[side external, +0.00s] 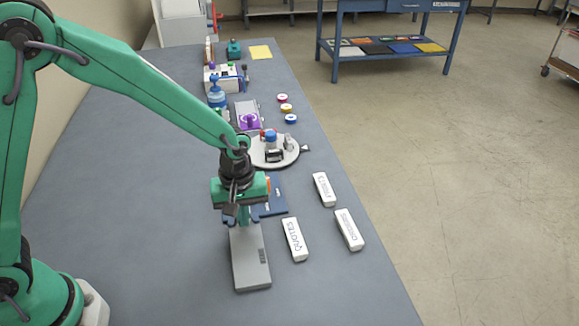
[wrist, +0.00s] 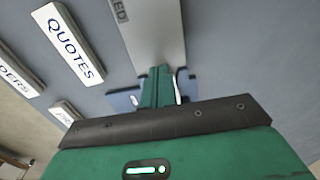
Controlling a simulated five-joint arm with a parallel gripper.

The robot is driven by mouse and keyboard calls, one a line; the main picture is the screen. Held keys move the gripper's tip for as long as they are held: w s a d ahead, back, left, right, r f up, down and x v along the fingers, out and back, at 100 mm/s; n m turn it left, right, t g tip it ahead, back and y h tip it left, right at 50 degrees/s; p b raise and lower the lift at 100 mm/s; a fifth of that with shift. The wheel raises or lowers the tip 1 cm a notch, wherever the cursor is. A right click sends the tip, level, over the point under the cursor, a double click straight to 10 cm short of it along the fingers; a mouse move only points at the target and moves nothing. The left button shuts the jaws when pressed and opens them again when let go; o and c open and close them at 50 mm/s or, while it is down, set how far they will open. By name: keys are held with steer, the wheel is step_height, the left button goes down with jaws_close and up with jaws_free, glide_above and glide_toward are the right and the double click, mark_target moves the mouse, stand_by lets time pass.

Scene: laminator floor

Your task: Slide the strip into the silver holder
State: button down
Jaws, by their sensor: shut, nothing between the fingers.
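A long flat silver-grey piece (side external: 252,268), which looks like the silver holder, lies on the bench just in front of my gripper (side external: 243,217). In the wrist view the silver piece (wrist: 152,35) runs up from the fingertips, with dark letters on its far end, partly cut off by the frame. My gripper (wrist: 159,78) is shut and empty, its green fingers together at the near end of that piece. Whether they touch it I cannot tell. I cannot pick out the strip with certainty.
White blocks lie to the right, one marked QUOTES (side external: 295,240), beside others (side external: 349,230) (side external: 324,190). A dark blue item (side external: 272,205) is partly hidden behind my gripper. A round grey tray (side external: 289,158) with small items stands farther back. The bench left of the silver piece is clear.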

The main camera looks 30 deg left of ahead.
steer(key=shift+w+a, duration=0.45)
stand_by(0.5)
steer(key=shift+w+a, duration=0.55)
steer(key=shift+w+a, duration=0.25)
stand_by(0.4)
steer(key=shift+w+a, duration=0.4)
steer(key=shift+a, duration=0.05)
steer(key=shift+s+d, duration=0.35)
steer(key=shift+d, duration=0.05)
stand_by(0.4)
steer(key=shift+r, duration=0.1)
steer(key=shift+r, duration=3.4)
